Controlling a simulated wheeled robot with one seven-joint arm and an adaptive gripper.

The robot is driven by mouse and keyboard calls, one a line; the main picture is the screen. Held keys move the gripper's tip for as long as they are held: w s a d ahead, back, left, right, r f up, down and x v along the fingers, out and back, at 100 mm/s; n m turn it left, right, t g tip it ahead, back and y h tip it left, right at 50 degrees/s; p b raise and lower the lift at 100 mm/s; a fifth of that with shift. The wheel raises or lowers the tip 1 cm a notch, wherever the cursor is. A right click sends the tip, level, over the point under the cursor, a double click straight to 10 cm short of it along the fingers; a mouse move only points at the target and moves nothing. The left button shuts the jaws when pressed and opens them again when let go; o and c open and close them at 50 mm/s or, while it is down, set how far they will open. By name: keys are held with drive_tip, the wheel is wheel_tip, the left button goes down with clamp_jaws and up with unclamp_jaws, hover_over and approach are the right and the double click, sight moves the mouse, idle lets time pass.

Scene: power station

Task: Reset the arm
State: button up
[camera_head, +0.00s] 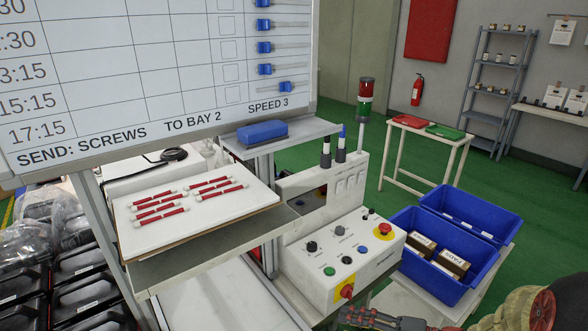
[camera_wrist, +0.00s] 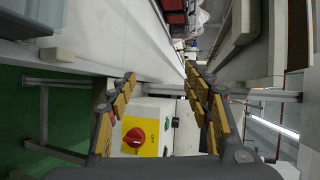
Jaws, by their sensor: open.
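My gripper (camera_wrist: 160,72) is open in the wrist view, its two yellow-padded fingers apart with nothing held between them. Behind and between the fingers is the white control box (camera_wrist: 150,112) with a red rotary switch (camera_wrist: 134,137) on a yellow plate. In the head view, part of my gripper (camera_head: 352,313) shows at the bottom edge, low in front of the control box (camera_head: 310,262). The red rotary switch (camera_head: 346,291) is on that box's front face, just above the gripper in the picture. I cannot tell the gap between them.
A white board (camera_head: 262,197) with several red-and-white sticks lies on a shelf at left. Blue bins (camera_head: 425,268) with cartons stand right of the control box. A whiteboard (camera_head: 150,70) rises at upper left. Green floor (camera_head: 400,185) is open at the back right.

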drive_tip(key=s+a+r+n+g+h+p, duration=0.1)
drive_tip(key=s+a+r+n+g+h, duration=0.1)
drive_tip(key=s+r+g+h, duration=0.3)
drive_tip(key=s+a+r+n+g+h, duration=0.1)
drive_tip(key=s+a+r+n+h, duration=0.15)
drive_tip(key=s, duration=0.55)
drive_tip(key=s+d+r+t+h, duration=0.3)
drive_tip(key=d+r+t+h, duration=0.2)
drive_tip(key=d+r, duration=0.3)
drive_tip(key=shift+d+r+n+h+p, duration=0.15)
drive_tip(key=shift+r+n+h+p, duration=0.3)
drive_tip(key=shift+r+h, duration=0.25)
